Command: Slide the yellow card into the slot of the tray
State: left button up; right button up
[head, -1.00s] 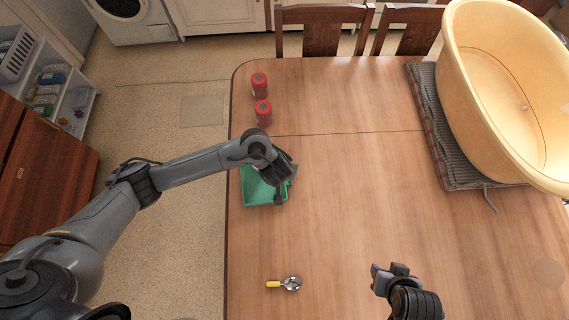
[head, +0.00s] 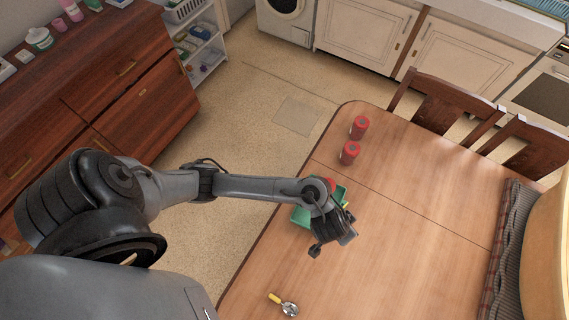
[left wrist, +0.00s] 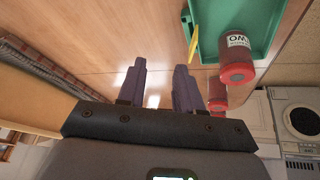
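The green tray (head: 302,217) stands near the left edge of the table, partly hidden by my left arm in the head view. It also shows at the upper right of the left wrist view (left wrist: 262,22). The yellow card (left wrist: 193,42) appears as a thin upright strip at the tray's edge; I cannot tell how deep it sits in the slot. A bit of yellow (head: 347,205) shows beside my wrist. A red-lidded jar (left wrist: 237,55) is in the tray. My left gripper (left wrist: 160,66) is open and empty, apart from the card. My right gripper is out of view.
Two red jars (head: 359,127) (head: 349,153) stand on the table behind the tray. A yellow-handled spoon (head: 284,304) lies near the front. A beige tub (head: 550,250) stands on a mat at the right. The middle of the table is clear.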

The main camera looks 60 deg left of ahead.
pick_arm(q)
jog(key=s+a+r+m, duration=0.1)
jog(key=s+a+r, duration=0.2)
jog(key=s+a, duration=0.3)
jog(key=s+a+r+m+g, duration=0.1)
jog(key=s+a+r, duration=0.2)
jog(key=s+a, duration=0.4)
jog(key=shift+s+a+y, duration=0.2)
jog(key=shift+s+y, duration=0.05)
jog(key=shift+y, duration=0.05)
jog(key=shift+r, duration=0.1)
notch_tip(320, 180, up, 19)
jog(key=p, duration=1.9)
jog(key=shift+r, duration=0.2)
jog(key=shift+f, duration=0.2)
